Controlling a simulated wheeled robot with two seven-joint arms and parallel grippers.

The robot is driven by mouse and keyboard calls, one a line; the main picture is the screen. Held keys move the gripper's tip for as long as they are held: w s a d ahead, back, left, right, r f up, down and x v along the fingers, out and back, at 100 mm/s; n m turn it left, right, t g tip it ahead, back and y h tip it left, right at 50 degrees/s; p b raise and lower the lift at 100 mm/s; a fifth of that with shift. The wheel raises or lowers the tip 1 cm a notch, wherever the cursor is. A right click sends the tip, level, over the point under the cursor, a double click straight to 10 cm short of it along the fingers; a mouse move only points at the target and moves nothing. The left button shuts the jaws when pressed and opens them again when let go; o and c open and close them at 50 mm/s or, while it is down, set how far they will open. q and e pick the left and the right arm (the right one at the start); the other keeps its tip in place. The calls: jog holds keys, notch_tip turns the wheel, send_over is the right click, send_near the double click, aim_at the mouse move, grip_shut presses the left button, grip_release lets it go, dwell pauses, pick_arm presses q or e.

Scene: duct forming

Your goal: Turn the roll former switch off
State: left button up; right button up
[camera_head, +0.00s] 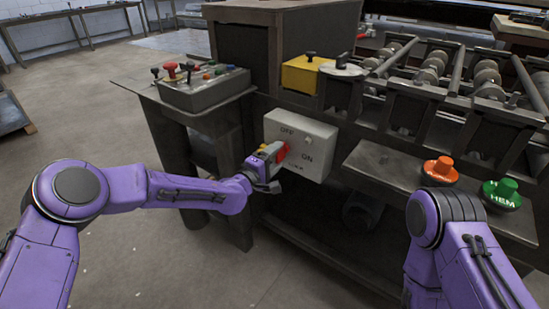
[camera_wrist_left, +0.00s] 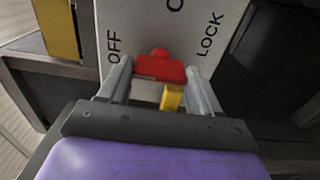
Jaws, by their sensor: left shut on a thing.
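The roll former switch is a pale grey box (camera_head: 312,136) on the front of the machine, lettered OFF at its upper left and ON at its right. Its red handle (camera_head: 282,152) is on the box's left side in the head view. My left gripper (camera_head: 268,158) reaches it from the left and is shut on the red handle. In the left wrist view the red handle (camera_wrist_left: 161,69) sits between the two fingers, with a yellow piece (camera_wrist_left: 171,97) just below it. OFF and LOCK show on the box face (camera_wrist_left: 178,30). My right gripper is out of view.
A control box with levers and buttons (camera_head: 204,88) stands on a side table at the left. A yellow block (camera_head: 302,74) and rollers (camera_head: 432,66) are above the switch. Orange (camera_head: 440,170) and green (camera_head: 502,192) knobs sit on a shelf at the right. The floor at left is open.

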pick_arm(q)
jog(key=shift+a, duration=0.1)
jog(key=o, duration=1.1)
jog(key=shift+c, duration=0.2)
jog(key=v, duration=1)
jog(key=shift+s+a, duration=0.15)
jog(key=shift+s, duration=0.05)
